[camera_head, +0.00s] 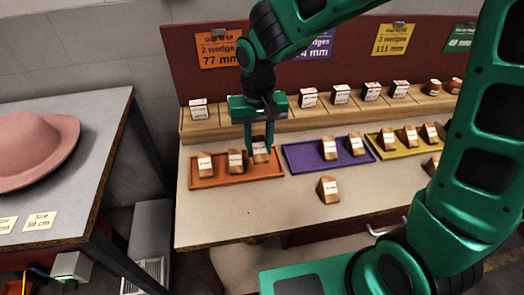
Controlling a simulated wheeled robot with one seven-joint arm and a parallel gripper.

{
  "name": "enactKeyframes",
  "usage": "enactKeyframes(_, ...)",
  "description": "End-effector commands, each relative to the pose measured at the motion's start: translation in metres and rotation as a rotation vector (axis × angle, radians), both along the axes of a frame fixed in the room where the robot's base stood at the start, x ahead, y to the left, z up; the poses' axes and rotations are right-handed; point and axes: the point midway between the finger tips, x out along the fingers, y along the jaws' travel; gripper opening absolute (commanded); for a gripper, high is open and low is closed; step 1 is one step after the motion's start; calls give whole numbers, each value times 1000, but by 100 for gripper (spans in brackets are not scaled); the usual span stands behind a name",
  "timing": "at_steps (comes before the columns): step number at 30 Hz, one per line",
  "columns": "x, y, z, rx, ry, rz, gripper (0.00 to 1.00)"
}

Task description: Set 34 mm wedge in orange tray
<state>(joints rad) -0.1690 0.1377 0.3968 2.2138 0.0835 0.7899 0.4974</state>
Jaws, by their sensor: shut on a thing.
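My gripper (259,150) points down over the right part of the orange tray (222,184). It is shut on a wooden wedge with a white label (260,157). I cannot tell whether the held wedge touches the tray floor. Two other wedges stand in this tray: a left one (205,168) and a middle one (236,165), close to the held one. The size labels on the wedges are too small to read. An orange card on the red back panel (217,50) reads 2 wedges, 77 mm.
A wooden rack (226,115) runs behind. A pink hat (35,150) lies on the left table.

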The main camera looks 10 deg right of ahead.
Motion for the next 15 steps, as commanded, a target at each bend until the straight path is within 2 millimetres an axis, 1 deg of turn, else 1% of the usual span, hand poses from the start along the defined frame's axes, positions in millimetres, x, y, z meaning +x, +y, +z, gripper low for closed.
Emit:
enactKeyframes(1,9,-5,-6,1,2,-4,8)
enactKeyframes(3,18,-11,-12,1,1,-4,8)
enactKeyframes(6,28,-16,-19,1,0,-3,8)
enactKeyframes(11,33,-20,-26,0,0,-3,8)
enactKeyframes(15,33,-20,-44,0,3,-2,8)
